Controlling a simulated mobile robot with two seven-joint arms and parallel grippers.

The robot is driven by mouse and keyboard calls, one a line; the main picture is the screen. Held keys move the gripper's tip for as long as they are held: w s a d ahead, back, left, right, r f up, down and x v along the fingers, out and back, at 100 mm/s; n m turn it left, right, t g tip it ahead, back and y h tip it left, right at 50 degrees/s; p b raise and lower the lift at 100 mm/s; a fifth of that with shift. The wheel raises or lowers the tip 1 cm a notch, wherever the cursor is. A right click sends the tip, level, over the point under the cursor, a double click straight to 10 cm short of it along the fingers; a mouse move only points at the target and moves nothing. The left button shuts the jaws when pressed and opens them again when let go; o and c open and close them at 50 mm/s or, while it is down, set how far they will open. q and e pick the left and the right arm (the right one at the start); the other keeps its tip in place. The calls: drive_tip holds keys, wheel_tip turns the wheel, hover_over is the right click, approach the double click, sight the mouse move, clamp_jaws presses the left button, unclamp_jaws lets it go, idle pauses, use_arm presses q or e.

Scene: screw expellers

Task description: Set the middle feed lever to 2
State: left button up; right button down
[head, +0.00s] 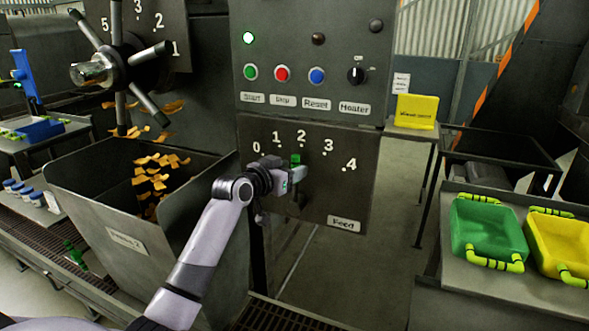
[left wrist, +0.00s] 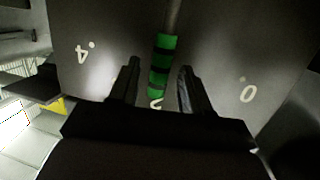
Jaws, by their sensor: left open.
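The feed panel (head: 350,200) carries the numbers 0 to 4 in an arc and a "Feed" label. The feed lever's green grip (head: 295,159) points up just below the 2. In the left wrist view the green grip with dark bands (left wrist: 165,55) covers part of a number, with the 4 and 0 to either side. My left gripper (head: 293,182) is at the lever in front of the panel. Its open fingers (left wrist: 158,88) stand on both sides of the grip, with gaps visible. The lever's lower part is hidden behind my gripper in the head view.
Above is a control panel (head: 305,50) with buttons and a heater knob. A hopper (head: 120,225) with orange flakes falling into it stands left, below a spoked handwheel (head: 118,62). Green (head: 487,232) and yellow bins sit on a table at right.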

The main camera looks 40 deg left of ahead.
use_arm(q)
drive_tip(key=shift+s+d+r, duration=0.1)
drive_tip(key=shift+s+r, duration=0.15)
drive_tip(key=shift+s, duration=0.95)
drive_tip(key=shift+s+r, duration=0.2)
drive_tip(key=shift+s, duration=0.95)
drive_tip(key=s+d+f+m+g+h, duration=0.1)
drive_tip(key=s+d+f, duration=0.4)
drive_tip(key=f, duration=0.4)
drive_tip(key=s+d+f+g, duration=0.2)
drive_tip(key=s+d+f, duration=0.35)
drive_tip(key=f, duration=0.35)
drive_tip(key=s+d+f+m+g+h, duration=0.1)
drive_tip(key=s+d+f, duration=0.35)
drive_tip(key=f, duration=0.35)
drive_tip(key=s+d+f, duration=0.3)
drive_tip(key=s, duration=0.3)
drive_tip(key=s+d+f+g, duration=0.1)
drive_tip(key=s+d+f, duration=0.1)
drive_tip(key=s+d, duration=0.2)
drive_tip(key=shift+s+d+f+m+h, duration=0.3)
drive_tip(key=shift+s+f+m+h, duration=0.1)
drive_tip(key=shift+s, duration=0.85)
drive_tip(key=shift+c, duration=0.5)
drive_tip(key=shift+w, duration=0.1)
